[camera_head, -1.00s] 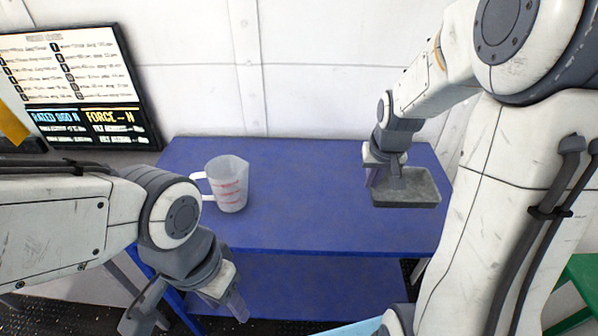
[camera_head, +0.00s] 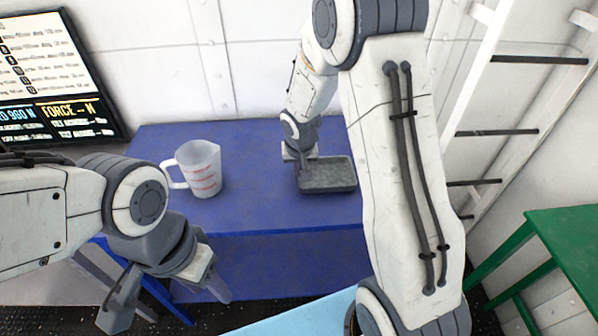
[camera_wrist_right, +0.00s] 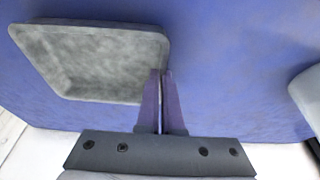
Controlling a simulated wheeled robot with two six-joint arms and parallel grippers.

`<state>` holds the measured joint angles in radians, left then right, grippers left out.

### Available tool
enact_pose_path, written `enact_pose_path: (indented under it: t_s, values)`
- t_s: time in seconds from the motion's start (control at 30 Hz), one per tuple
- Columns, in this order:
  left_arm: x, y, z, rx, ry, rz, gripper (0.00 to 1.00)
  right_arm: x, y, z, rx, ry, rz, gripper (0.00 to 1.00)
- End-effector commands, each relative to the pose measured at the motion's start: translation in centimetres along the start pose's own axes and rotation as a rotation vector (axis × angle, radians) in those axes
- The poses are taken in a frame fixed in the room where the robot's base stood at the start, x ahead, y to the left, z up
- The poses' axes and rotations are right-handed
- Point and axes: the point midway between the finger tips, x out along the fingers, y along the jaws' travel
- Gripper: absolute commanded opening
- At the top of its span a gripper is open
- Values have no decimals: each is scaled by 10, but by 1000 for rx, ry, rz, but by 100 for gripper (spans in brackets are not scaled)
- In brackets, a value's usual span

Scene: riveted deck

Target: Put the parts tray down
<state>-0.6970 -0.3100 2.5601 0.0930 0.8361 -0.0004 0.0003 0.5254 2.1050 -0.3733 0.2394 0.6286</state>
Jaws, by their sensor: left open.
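The parts tray (camera_head: 328,186), a shallow grey rectangular tray, is level at the right part of the blue table (camera_head: 250,215). My right gripper (camera_head: 305,172) is shut on its left wall in the head view. In the right wrist view the tray (camera_wrist_right: 95,60) reaches up and left from the nearly closed fingers of my right gripper (camera_wrist_right: 161,85), which meet at its edge. I cannot tell whether the tray's underside touches the tabletop. My left gripper (camera_head: 170,305) is open and empty, in front of the table's near left side.
A clear measuring jug (camera_head: 203,172) with red marks stands left of the tray, with bare tabletop between. A display board (camera_head: 50,85) is at the back left. A white ladder (camera_head: 500,100) and a green table (camera_head: 570,235) are at the right.

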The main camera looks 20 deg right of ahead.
Motion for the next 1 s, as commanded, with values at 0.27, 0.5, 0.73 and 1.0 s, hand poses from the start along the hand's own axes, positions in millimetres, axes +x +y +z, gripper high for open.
enact_pose_path:
  t_s: [0.27,0.5,0.73,1.0]
  values:
    - [0,0,0,0,0,0,50,2,0,1,0,1,0,0]
    - [4,0,0,0,0,0,50,5,0,2,0,0,0,33]
    - [4,0,0,0,0,0,50,5,0,2,0,0,0,33]
    - [-2,0,0,0,0,0,50,-14,0,-1,1,4,-1,33]
